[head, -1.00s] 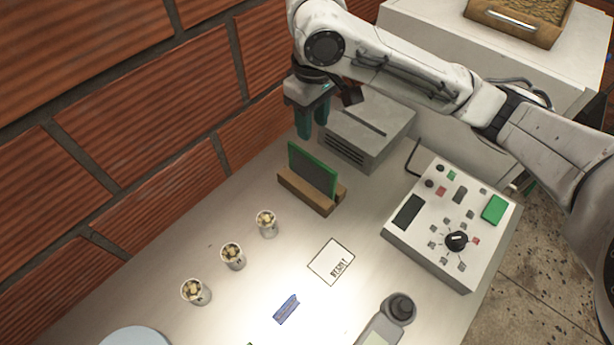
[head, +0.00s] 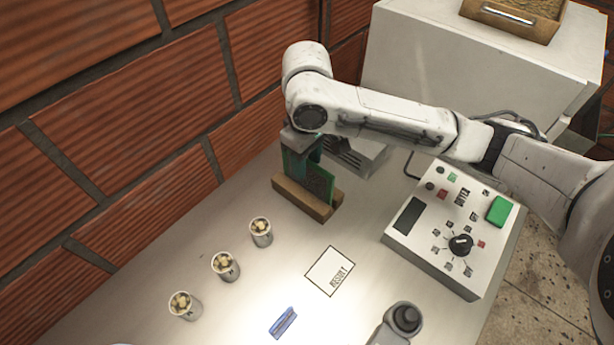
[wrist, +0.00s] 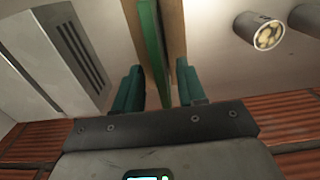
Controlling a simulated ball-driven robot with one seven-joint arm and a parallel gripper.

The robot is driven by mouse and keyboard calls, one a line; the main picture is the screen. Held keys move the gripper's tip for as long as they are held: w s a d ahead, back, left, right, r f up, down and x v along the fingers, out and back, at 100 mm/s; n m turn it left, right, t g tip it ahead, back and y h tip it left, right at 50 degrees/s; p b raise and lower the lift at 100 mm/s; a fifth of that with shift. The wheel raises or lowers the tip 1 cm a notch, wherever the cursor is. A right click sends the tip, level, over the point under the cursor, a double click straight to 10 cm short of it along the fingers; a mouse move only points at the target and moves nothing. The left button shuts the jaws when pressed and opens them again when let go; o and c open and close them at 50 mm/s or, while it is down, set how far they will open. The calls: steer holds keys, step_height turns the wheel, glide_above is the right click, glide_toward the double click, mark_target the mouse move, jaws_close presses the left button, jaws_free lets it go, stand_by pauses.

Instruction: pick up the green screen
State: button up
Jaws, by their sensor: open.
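The green screen (head: 318,184) is a thin green-framed panel standing upright in a slotted wooden block (head: 306,198) near the brick wall. In the wrist view the screen (wrist: 152,45) shows edge-on, with the wooden block (wrist: 174,35) on both sides of it. My gripper (head: 300,164) is lowered over the screen's top. In the wrist view its teal fingers (wrist: 160,88) are open, one on each side of the screen. The left finger stands clear of the panel; the right one looks closer. The screen's left part is hidden behind my gripper in the head view.
A grey vented box (head: 358,160) stands just behind the block. A control panel (head: 450,228) with a knob and green button is at right. Several small canisters (head: 225,266) stand left, and a white card (head: 330,271) and blue piece (head: 283,322) lie in front.

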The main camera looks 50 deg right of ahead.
mark_target(307, 179)
steer(key=shift+f, duration=1.7)
jaws_close()
